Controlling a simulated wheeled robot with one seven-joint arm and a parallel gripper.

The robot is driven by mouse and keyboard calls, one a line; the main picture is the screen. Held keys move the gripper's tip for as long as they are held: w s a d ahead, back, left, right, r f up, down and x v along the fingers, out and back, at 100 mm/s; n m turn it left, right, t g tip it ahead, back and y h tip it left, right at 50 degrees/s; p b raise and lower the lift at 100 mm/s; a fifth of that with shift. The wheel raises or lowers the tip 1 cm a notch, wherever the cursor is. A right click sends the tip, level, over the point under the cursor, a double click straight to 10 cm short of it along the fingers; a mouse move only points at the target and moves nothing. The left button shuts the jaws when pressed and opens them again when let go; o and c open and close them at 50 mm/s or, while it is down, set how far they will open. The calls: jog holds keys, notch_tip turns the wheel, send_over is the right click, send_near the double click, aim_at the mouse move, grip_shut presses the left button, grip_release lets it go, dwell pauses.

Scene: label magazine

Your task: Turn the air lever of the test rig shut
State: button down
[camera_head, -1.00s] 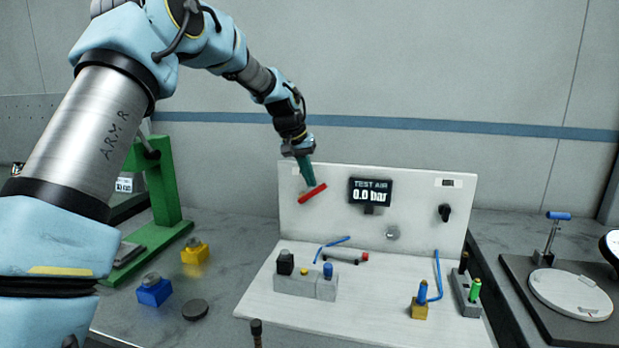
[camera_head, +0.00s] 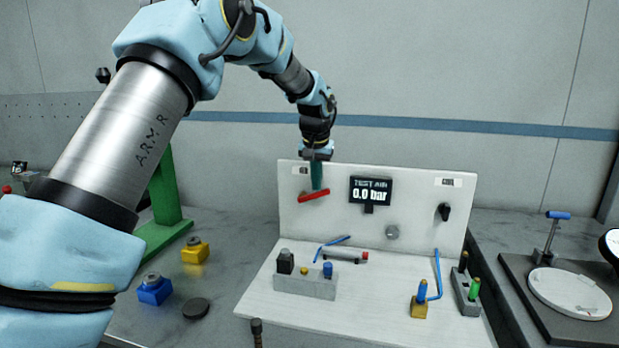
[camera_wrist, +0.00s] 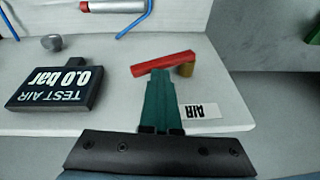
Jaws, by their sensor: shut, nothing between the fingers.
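The red air lever (camera_head: 314,195) is on the upper left of the white upright panel (camera_head: 415,215) of the test rig. It lies near level, slightly tilted. In the wrist view the red lever (camera_wrist: 163,64) joins a brass pivot (camera_wrist: 186,69) beside an "AIR" label (camera_wrist: 200,111). My gripper (camera_head: 317,186) has its green fingers shut with nothing between them. The fingertips (camera_wrist: 160,73) are right at the lever's bar, seemingly touching or just in front of it. The display (camera_head: 371,192) reads "TEST AIR 0.0 bar".
A black knob (camera_head: 444,212) sits at the panel's right. The rig's base holds a grey block (camera_head: 305,283), a small cylinder (camera_head: 345,257) and blue hoses (camera_head: 437,272). Blue (camera_head: 154,289) and yellow (camera_head: 195,251) blocks stand on the bench to the left.

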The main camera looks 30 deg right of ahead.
aim_at(324, 190)
jog(key=shift+s+d+f+t+y+b, duration=0.45)
jog(key=shift+s+d+f+t+y, duration=0.15)
jog(key=shift+f+t+y, duration=0.3)
jog(key=shift+f, duration=0.1)
jog(key=shift+s+d+f, duration=0.15)
jog(key=shift+d, duration=0.05)
jog(key=shift+w+a+r+p, duration=0.35)
jog(key=shift+w+a+r, duration=0.25)
jog(key=shift+r, duration=0.25)
notch_tip(324, 190, up, 3)
jog(key=shift+f+p, duration=0.1)
jog(key=shift+p, duration=0.85)
jog(key=b+v, duration=0.3)
jog(key=v, duration=0.7)
jog(key=shift+s+d+f, duration=0.15)
jog(key=shift+s+d, duration=0.25)
jog(key=shift+d, duration=0.1)
